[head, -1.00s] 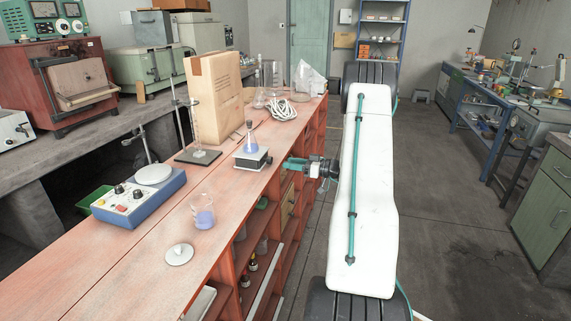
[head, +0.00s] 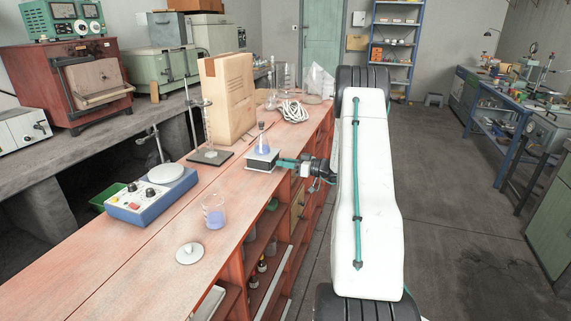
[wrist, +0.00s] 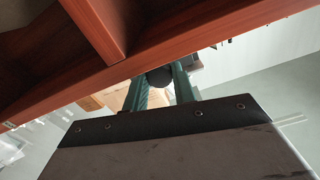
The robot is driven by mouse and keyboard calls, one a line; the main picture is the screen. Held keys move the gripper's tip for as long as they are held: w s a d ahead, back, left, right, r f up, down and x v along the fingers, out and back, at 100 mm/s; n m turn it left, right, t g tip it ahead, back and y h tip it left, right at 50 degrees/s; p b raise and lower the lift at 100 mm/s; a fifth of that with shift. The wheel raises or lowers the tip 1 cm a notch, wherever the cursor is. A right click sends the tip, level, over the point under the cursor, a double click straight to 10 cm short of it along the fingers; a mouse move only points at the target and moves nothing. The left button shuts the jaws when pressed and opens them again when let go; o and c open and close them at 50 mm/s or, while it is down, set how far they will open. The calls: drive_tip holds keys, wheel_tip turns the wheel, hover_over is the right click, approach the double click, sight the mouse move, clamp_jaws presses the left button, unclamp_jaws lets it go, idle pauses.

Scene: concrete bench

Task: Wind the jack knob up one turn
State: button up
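The lab jack (head: 263,160) is a small dark platform on the wooden bench, near its right edge. A flask of blue liquid (head: 262,146) stands upright on it. My gripper (head: 281,162) reaches in from the right, its green fingertips at the jack's right side. In the wrist view a round black knob (wrist: 160,76) lies between the two green fingers of my gripper (wrist: 161,84). The knob about fills the gap, but I cannot tell whether both fingers press on it. In the head view the fingers hide the knob.
A stirrer hotplate (head: 151,201), a beaker of blue liquid (head: 214,215) and a white lid (head: 189,253) stand nearer on the bench. The bench edge (wrist: 190,47) passes close above my fingers.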

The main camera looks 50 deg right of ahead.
drive_tip(key=shift+m, duration=0.8)
drive_tip(key=o, duration=1)
drive_tip(key=v, duration=0.7)
drive_tip(key=shift+s+d, duration=0.15)
drive_tip(key=shift+s, duration=0.2)
